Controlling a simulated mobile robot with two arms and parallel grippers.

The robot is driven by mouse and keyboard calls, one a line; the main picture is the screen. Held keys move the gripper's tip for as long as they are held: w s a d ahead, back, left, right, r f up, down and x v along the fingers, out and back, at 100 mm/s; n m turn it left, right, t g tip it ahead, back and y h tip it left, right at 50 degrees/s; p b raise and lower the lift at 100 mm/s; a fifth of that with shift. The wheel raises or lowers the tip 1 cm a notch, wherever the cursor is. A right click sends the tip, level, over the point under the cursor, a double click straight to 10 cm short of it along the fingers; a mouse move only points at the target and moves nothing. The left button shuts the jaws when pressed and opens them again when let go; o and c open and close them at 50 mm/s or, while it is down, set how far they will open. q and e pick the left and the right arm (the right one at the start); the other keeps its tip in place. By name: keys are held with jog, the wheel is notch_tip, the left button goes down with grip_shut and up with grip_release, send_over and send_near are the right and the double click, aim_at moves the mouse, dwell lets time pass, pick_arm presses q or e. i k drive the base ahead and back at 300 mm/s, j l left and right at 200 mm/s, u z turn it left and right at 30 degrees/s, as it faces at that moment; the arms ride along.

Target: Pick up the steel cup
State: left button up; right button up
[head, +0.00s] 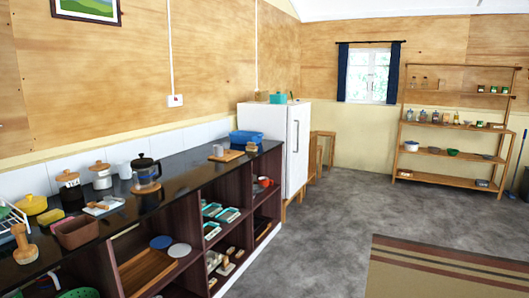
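A small greyish cup (218,150) stands upright on a wooden board (228,156) near the far end of the black counter. It may be the steel cup, but it is too small to tell its material. A pale cup (125,171) stands on the counter beside the glass coffee press (146,174). Neither of my grippers is in view.
The black counter (190,177) runs along the left wall over open shelves. A blue bin (246,138) stands behind the board, and a white fridge (298,145) beyond the counter's end. The grey floor (330,235) is clear beside the counter. A striped rug (440,270) lies at right.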

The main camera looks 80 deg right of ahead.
aim_at(217, 148)
jog(key=z, duration=2.2)
jog(key=i+l+z, duration=0.2)
jog(key=i, duration=0.15)
jog(key=i+l+z, duration=0.2)
jog(key=i, duration=0.2)
jog(key=i+z, duration=0.35)
jog(key=i, duration=1.75)
jog(key=j, duration=0.1)
